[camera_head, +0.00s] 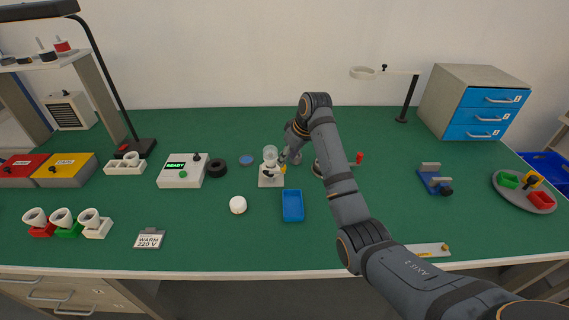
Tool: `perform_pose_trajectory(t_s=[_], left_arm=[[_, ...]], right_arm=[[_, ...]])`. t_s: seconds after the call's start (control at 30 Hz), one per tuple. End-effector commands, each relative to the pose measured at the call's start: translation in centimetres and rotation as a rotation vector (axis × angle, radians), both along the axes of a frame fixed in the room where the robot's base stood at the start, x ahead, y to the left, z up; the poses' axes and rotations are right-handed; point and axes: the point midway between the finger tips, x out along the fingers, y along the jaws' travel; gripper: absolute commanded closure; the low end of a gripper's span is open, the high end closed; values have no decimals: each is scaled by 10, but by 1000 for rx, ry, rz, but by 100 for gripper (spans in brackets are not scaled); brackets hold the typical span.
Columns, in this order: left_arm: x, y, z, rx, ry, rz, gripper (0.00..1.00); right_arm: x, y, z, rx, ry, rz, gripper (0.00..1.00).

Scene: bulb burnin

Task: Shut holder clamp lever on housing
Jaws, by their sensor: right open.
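A small pale holder (268,181) stands near the middle of the green table. A whitish, upright housing (270,155) sits on it, with a small yellow part beside its lower right side. The clamp lever is too small to make out for sure. My right gripper (284,160) is at the right side of the holder, very close to the housing; I cannot tell whether it touches. It is open, with its fingers small and partly hidden by the wrist. My left gripper is not in view.
A blue tray (293,219) and a white round piece (238,205) lie in front of the holder. A white box with a green READY display (181,171) and a black ring (217,168) stand to its left. The front middle is clear.

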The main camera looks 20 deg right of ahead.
Motion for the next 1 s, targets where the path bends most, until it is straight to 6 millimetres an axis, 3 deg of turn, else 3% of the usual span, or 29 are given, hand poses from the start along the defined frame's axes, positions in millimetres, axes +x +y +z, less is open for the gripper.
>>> perform_pose_trajectory(t_s=[0.2,0.57,0.87,1.0], left_arm=[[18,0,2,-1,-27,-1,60],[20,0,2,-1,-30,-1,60],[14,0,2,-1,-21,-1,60],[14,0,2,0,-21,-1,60]], right_arm=[[11,6,-33,0,2,-1,60],[15,8,-41,0,0,-1,60],[15,8,-40,-1,-2,-2,98],[15,8,-40,-1,-2,-2,100]])
